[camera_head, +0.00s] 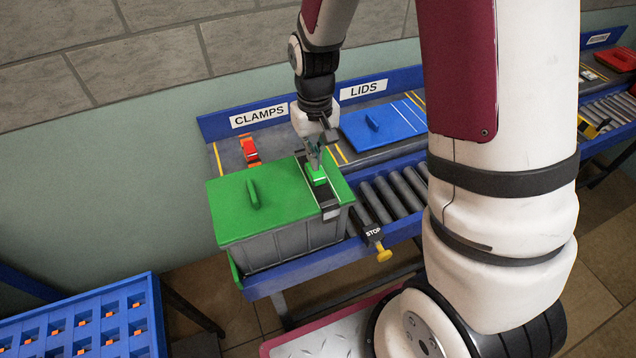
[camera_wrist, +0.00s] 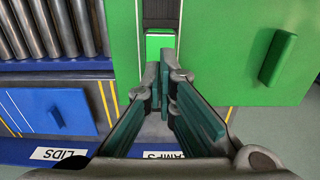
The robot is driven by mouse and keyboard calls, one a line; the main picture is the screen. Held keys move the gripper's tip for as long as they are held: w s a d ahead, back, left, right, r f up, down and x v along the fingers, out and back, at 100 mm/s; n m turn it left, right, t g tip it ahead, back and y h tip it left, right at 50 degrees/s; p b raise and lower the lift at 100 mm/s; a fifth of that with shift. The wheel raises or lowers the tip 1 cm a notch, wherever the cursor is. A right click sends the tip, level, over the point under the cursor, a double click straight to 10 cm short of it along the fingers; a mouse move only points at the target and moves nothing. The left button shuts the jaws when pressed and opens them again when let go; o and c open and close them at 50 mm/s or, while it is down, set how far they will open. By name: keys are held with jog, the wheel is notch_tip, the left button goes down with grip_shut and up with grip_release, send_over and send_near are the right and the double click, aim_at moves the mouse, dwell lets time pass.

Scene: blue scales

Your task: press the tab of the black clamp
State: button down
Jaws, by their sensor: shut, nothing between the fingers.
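The black clamp (camera_head: 329,204) lies across the right part of a green lid (camera_head: 227,198) on a grey crate (camera_head: 280,244). It also shows at the top middle of the wrist view (camera_wrist: 160,12). Its tab (camera_head: 317,178) looks bright green, and shows just beyond my fingertips in the wrist view (camera_wrist: 159,42). My gripper (camera_head: 314,155) is shut and empty, pointing down at the tab from above. In the wrist view its fingertips (camera_wrist: 166,62) are close together. I cannot tell whether they touch the tab. They hide part of the clamp.
A red clamp (camera_head: 249,150) lies beneath the CLAMPS sign. A blue lid (camera_head: 377,127) lies by the LIDS sign. Rollers (camera_head: 392,198) and a STOP button (camera_head: 383,254) are right of the crate. A blue rack (camera_head: 85,318) stands at the lower left.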

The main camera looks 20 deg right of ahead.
jog(key=shift+f+b, duration=0.3)
jog(key=shift+f, duration=0.85)
dwell(0.9)
notch_tip(320, 180, up, 9)
jog(key=p, duration=0.3)
dwell(0.9)
jog(key=shift+r, duration=0.15)
jog(key=s+r+t+b, duration=0.1)
jog(key=s+r, duration=0.2)
jog(key=r, duration=0.4)
jog(key=s+r+t+b, duration=0.1)
jog(key=s+r+t, duration=0.1)
jog(key=s+r, duration=0.35)
jog(key=s+r+t+b, duration=0.1)
jog(key=s+r+t, duration=0.1)
jog(key=s+r, duration=0.3)
jog(key=s, duration=0.4)
jog(key=shift+r+t, duration=0.2)
jog(key=shift+t, duration=0.1)
